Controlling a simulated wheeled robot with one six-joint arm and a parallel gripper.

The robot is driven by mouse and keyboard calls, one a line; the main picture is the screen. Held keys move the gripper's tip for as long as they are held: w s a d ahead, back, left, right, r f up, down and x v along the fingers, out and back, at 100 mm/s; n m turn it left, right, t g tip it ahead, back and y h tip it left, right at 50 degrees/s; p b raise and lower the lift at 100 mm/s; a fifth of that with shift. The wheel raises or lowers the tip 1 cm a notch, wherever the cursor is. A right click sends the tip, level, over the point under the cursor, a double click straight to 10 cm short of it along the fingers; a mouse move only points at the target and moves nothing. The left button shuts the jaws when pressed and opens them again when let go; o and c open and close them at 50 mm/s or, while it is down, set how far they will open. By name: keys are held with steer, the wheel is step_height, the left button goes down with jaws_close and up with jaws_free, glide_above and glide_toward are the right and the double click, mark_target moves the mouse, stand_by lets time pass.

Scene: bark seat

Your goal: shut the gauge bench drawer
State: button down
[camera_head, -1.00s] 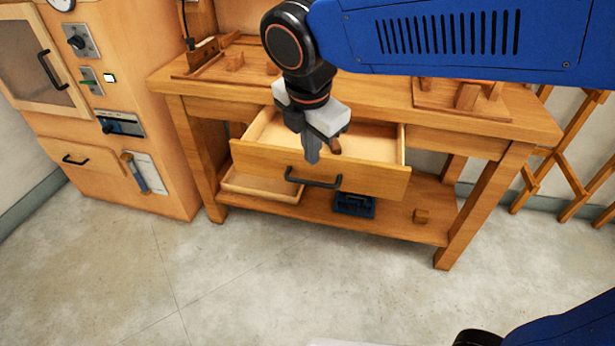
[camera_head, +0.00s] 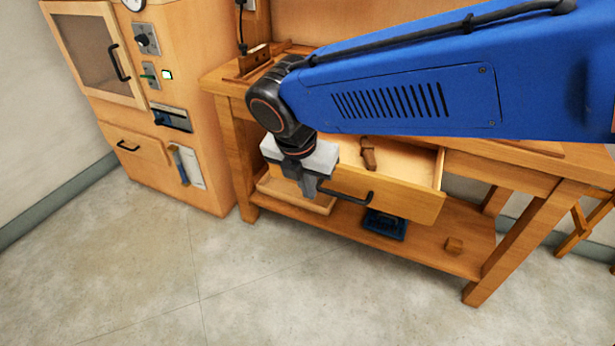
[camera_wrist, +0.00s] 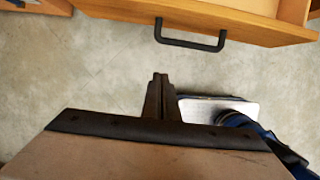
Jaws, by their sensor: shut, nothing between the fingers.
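The gauge bench drawer (camera_head: 415,203) stands pulled out of the wooden bench (camera_head: 571,187), with a black bar handle (camera_head: 347,193) on its front. A small brown object (camera_head: 368,154) lies inside it. My gripper (camera_head: 309,193) is shut and empty, pointing down by the left part of the drawer front. In the wrist view the shut fingers (camera_wrist: 159,80) are over the floor, apart from the handle (camera_wrist: 190,40) and the drawer front (camera_wrist: 240,24). My arm hides part of the drawer and the bench top.
A wooden cabinet (camera_head: 190,85) with a door and drawer stands at left. The floor (camera_head: 250,290) in front is clear.

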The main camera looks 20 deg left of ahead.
mark_target(318, 187)
steer(key=w+f, duration=0.4)
steer(key=w, duration=0.1)
steer(key=shift+d+f, duration=0.2)
steer(key=shift+w, duration=0.15)
steer(key=w, duration=0.7)
steer(key=w+d, duration=0.1)
steer(key=w, duration=1.3)
steer(key=shift+w+d, duration=0.25)
steer(key=shift+d, duration=0.1)
steer(key=shift+s, duration=0.1)
